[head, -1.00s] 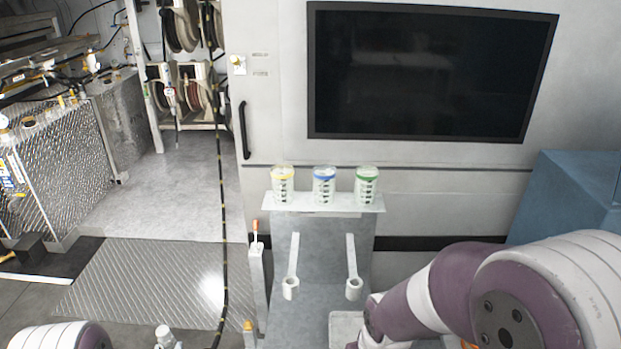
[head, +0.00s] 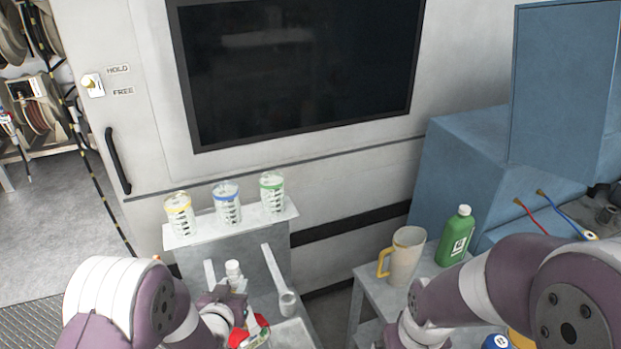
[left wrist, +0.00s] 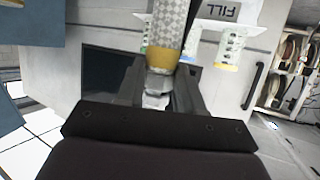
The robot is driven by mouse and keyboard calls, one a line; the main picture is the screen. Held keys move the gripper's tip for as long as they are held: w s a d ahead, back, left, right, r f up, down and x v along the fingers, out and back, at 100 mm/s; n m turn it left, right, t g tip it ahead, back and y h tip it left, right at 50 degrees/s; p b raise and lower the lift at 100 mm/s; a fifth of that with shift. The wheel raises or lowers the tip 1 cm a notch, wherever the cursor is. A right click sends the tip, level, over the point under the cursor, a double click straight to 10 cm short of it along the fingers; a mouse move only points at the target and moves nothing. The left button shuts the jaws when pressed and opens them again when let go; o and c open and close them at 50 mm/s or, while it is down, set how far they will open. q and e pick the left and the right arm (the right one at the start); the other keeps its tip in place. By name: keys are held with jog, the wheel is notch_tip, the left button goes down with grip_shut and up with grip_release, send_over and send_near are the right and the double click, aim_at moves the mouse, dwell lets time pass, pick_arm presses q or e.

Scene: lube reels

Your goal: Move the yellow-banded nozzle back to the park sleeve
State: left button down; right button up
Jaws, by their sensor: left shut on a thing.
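The yellow-banded nozzle (left wrist: 163,56) has a knurled silver body and a yellow band. It is between the jaws of my left gripper (left wrist: 161,78) in the left wrist view. In the head view my left gripper (head: 236,300) is low in front of the grey stand; its fingertips and the nozzle are hard to make out there. A grey arm with a ring end (head: 287,302) stands just right of the gripper. The park sleeve cannot be surely identified. My right arm is at the lower right; its gripper is outside the picture.
A shelf (head: 265,229) holds yellow-banded (head: 180,216), blue-banded (head: 227,204) and green-banded cups (head: 273,194). A yellow-handled jug (head: 406,258) and green bottle (head: 456,238) stand on a side table. A blue cabinet (head: 470,160) is behind them. Grey floor (head: 50,230) is clear at left.

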pick_arm(q)
jog(key=w+d+r+m+h+p, duration=0.1)
jog(key=d+r+p, duration=0.3)
jog(key=d+r, duration=0.4)
jog(key=w+d+r+m+g+h+p, duration=0.1)
jog(key=d+r+m+h+p, duration=0.2)
jog(key=r, duration=1.4)
jog(key=d+p, duration=0.2)
jog(key=d, duration=0.3)
jog(key=shift+d+h, duration=0.3)
jog(key=shift+d, duration=0.1)
